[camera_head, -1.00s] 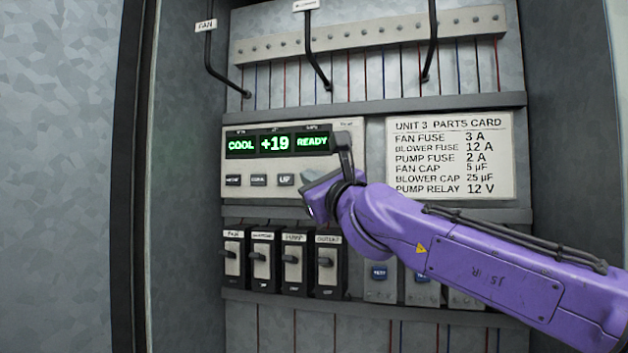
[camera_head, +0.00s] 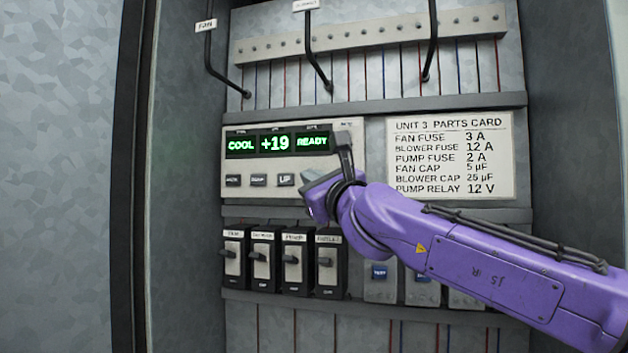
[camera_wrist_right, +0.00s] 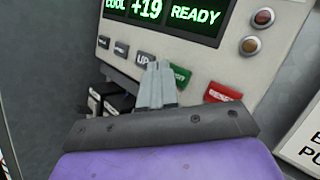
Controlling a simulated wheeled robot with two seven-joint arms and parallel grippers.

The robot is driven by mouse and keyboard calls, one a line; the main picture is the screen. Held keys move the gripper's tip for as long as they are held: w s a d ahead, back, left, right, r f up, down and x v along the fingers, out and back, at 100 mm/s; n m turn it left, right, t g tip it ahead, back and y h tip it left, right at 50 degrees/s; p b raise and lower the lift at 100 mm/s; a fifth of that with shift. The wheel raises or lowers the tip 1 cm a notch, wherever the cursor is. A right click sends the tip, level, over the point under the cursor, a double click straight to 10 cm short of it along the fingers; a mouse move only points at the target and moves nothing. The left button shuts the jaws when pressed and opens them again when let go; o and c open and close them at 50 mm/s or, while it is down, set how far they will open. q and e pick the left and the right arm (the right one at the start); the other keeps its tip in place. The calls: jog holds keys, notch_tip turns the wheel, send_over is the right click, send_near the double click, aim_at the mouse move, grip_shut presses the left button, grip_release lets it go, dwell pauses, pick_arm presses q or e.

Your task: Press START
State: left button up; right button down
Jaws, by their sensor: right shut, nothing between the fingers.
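The green START button (camera_wrist_right: 181,75) shows in the right wrist view on the control panel, between the grey UP button and the red RESET button. Its left part is covered by my fingers, so its label is only partly readable. My right gripper (camera_wrist_right: 156,68) is shut and empty, its fingertips in front of the gap between UP and START. I cannot tell whether the tips touch the panel. In the head view my right gripper (camera_head: 314,178) hides START. The display (camera_head: 276,143) reads COOL, +19, READY. My left gripper is not in view.
The UP button (camera_head: 286,180) is close left of my fingers and the RESET button (camera_wrist_right: 222,92) is to their right. Red and amber lamps (camera_wrist_right: 263,18) sit above RESET. Black breakers (camera_head: 294,262) stand below the panel. Cabinet walls bound both sides.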

jog(key=shift+w+d, duration=0.15)
jog(key=shift+w, duration=0.3)
